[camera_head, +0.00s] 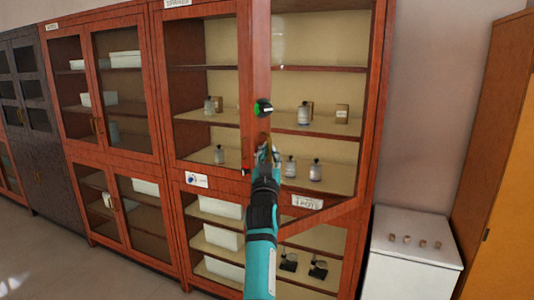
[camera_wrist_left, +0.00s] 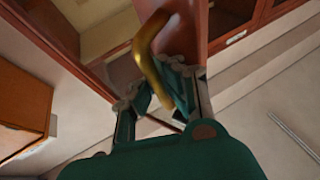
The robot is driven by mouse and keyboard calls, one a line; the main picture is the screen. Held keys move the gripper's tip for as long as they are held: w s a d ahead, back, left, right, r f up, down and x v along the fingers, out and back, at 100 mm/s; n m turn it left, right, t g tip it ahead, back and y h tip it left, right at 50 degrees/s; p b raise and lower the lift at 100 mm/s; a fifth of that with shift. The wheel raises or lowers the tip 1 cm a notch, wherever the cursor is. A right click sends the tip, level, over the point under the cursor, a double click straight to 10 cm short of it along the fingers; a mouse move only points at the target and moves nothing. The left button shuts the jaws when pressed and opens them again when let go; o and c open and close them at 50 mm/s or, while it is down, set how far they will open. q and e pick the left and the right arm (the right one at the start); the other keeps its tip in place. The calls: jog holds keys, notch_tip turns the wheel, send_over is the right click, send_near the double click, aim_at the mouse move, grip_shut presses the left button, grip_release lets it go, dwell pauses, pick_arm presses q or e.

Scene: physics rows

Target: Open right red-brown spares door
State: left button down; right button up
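The right red-brown spares door (camera_head: 261,60) stands swung out, almost edge-on to the head camera, so the right half of the upper cabinet shows without a door across it. The SPARES label (camera_head: 178,3) is at the top. My left gripper (camera_head: 266,152) is at the door's brass handle (camera_head: 267,139). In the left wrist view the bent brass handle (camera_wrist_left: 150,65) runs down between the fingers of my left gripper (camera_wrist_left: 163,90), which look closed on its lower end. The door's edge (camera_wrist_left: 188,30) is just behind. My right gripper is not in view.
Bottles and small boxes stand on the open shelves (camera_head: 325,124). The left spares door (camera_head: 208,90) is shut. A lower cabinet with a TOOLS label (camera_head: 307,202) is beneath. A white cabinet (camera_head: 412,255) and an orange-brown cupboard (camera_head: 500,180) stand at the right.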

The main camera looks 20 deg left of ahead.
pick_arm(q)
jog(key=shift+a+f, duration=0.2)
jog(key=shift+f, duration=0.1)
